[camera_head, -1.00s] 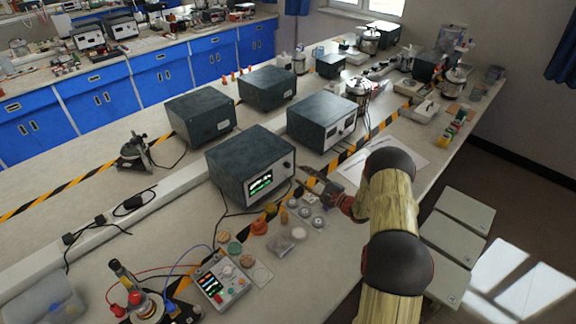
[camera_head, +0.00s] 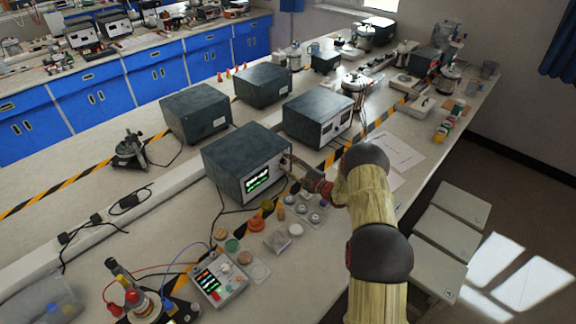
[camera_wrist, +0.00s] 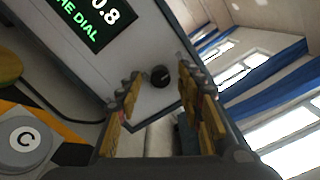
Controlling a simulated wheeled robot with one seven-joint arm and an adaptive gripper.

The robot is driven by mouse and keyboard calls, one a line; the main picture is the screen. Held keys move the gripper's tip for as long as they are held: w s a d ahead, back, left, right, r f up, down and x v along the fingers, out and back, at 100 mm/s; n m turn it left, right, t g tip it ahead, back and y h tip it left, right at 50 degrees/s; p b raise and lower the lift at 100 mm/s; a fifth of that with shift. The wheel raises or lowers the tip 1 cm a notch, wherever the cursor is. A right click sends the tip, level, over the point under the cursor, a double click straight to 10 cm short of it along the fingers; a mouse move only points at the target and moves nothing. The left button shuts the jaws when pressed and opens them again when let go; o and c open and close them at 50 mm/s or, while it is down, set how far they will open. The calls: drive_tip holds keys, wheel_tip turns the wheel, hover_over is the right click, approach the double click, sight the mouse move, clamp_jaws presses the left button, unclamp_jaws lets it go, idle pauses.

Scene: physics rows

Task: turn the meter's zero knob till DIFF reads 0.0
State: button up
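The meter is a dark-topped box (camera_head: 238,150) with a pale front panel and a lit green display (camera_head: 257,181). In the wrist view the display (camera_wrist: 92,18) is cut off by the frame and shows "0.8" above "THE DIAL"; the DIFF label is not readable. A small black round knob (camera_wrist: 160,76) sits on the pale panel. My gripper (camera_wrist: 160,98) is open, with one finger on each side of the knob in the picture. The knob lies beyond the fingertips, with no contact visible. In the head view my gripper (camera_head: 289,160) is close to the panel's right side and hides the knob.
Small round weights or pots (camera_head: 314,209) and orange items stand on the bench in front of the meter. A handheld tester (camera_head: 218,280) with cables lies nearer. Another dark box (camera_head: 318,118) stands behind, right of the meter. Papers (camera_head: 398,150) lie right of my arm.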

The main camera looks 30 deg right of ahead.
drive_tip(key=shift+c, duration=1.2)
clamp_jaws()
drive_tip(key=m+b, duration=0.2)
drive_tip(key=m, duration=0.2)
drive_tip(key=shift+f, duration=0.1)
drive_tip(key=m+b, duration=0.1)
drive_tip(key=m, duration=0.2)
drive_tip(key=shift+m, duration=0.3)
drive_tip(key=m, duration=1.2)
drive_tip(key=shift+p, duration=0.35)
